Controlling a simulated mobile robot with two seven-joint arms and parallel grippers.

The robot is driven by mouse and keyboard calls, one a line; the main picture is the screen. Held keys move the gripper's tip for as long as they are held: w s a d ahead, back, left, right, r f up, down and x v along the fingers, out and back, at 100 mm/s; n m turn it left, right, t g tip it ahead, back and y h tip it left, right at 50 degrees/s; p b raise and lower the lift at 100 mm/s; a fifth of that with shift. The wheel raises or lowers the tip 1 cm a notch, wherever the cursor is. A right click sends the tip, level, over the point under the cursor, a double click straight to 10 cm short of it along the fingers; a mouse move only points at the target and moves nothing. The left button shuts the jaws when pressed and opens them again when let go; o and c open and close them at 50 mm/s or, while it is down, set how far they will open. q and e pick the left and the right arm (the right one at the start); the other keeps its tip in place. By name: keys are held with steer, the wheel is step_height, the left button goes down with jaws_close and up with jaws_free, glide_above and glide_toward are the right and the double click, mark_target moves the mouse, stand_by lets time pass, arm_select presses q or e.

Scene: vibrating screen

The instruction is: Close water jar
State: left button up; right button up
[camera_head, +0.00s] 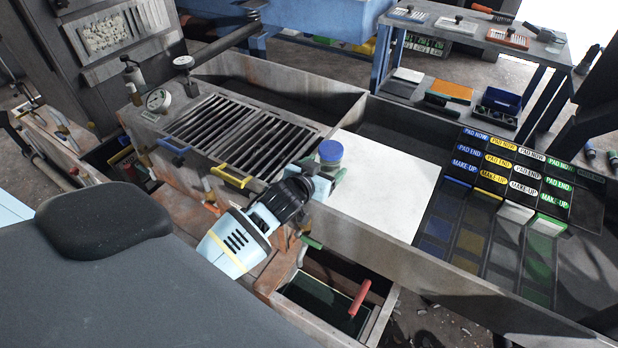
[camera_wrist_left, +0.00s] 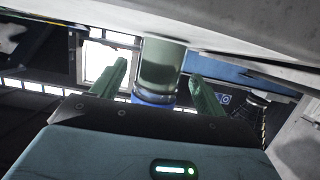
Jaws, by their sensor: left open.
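The water jar (camera_head: 330,152), with a blue lid and a greenish see-through body, stands on the edge between the slatted screen and the white board. Its lower part is hidden by my left gripper (camera_head: 324,170). In the left wrist view the jar (camera_wrist_left: 160,62) appears upside down, between the two green fingers of the left gripper (camera_wrist_left: 158,72). The fingers are open, with a visible gap on each side of the jar. The lid sits at the jar's top; I cannot tell how tightly it is seated. My right gripper is not in view.
The slatted screen (camera_head: 235,135) with yellow and blue handles lies left of the jar. A white board (camera_head: 385,185) lies right of it. Labelled colored pads (camera_head: 500,230) fill the right of the trough. A box with a red handle (camera_head: 360,298) is below.

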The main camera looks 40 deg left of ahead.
arm_select(q)
steer(key=v, duration=1)
steer(key=shift+r+p, duration=0.15)
steer(key=shift+p, duration=0.25)
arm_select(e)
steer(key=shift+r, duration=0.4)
arm_select(q)
steer(key=s+d+f+g+h, duration=0.1)
steer(key=s+d+f+g, duration=0.1)
steer(key=s+f, duration=0.5)
steer(key=s+d+f+m+g+h, duration=0.1)
steer(key=s+d+f+g, duration=0.2)
steer(key=s, duration=1.5)
steer(key=s+d+f+m+g, duration=0.1)
steer(key=s+d+f, duration=0.4)
steer(key=s+f, duration=0.6)
steer(key=shift+s+d+f+g+h, duration=0.15)
steer(key=shift+s+d+g+h, duration=0.2)
steer(key=shift+s+g, duration=0.65)
steer(key=shift+s, duration=0.2)
